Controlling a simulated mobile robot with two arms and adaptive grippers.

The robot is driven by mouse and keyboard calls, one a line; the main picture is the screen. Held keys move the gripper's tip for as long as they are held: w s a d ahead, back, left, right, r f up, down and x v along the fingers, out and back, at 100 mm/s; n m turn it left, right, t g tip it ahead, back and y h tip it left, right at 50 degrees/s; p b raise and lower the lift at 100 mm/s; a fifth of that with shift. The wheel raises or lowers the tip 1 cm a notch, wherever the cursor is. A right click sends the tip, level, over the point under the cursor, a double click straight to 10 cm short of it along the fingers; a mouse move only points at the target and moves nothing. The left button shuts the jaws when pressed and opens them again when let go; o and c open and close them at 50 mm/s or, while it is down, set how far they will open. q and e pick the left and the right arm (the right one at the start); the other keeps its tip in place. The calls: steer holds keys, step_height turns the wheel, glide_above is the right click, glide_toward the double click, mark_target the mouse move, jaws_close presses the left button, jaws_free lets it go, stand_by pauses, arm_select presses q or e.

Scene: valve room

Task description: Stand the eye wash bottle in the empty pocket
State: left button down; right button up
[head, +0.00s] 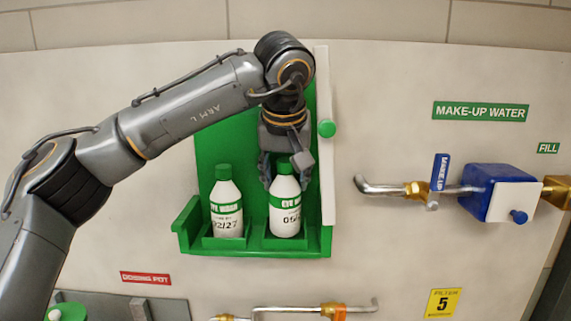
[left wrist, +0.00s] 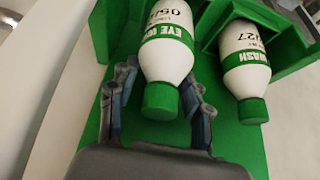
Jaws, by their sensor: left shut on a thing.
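The eye wash bottle (head: 285,213), white with a green cap and green label band, is upright in the right pocket of the green wall holder (head: 255,247). Its base is hidden behind the pocket's front. My left gripper (head: 285,183) comes down from above and is shut on this bottle near its cap and shoulder. In the left wrist view the bottle (left wrist: 167,50) lies between the two fingers (left wrist: 160,85). A second, similar bottle (head: 226,208) stands in the left pocket; it also shows in the left wrist view (left wrist: 246,65). My right gripper is out of view.
A white door panel with a green knob (head: 326,128) stands open along the holder's right edge. Further right are a pipe with a blue-handled valve (head: 440,173) and a blue box (head: 490,190). Another pipe (head: 310,309) runs below the holder.

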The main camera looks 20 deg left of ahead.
arm_select(q)
steer(key=shift+w+r+g+p, duration=0.3)
steer(key=shift+w+g+p, duration=0.1)
steer(key=shift+a+f+p, duration=0.1)
steer(key=shift+f+p, duration=0.2)
steer(key=shift+f, duration=0.75)
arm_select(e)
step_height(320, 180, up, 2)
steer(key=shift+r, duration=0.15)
arm_select(q)
steer(key=shift+f, duration=0.15)
steer(key=c, duration=0.6)
jaws_free()
steer(key=shift+c, duration=0.2)
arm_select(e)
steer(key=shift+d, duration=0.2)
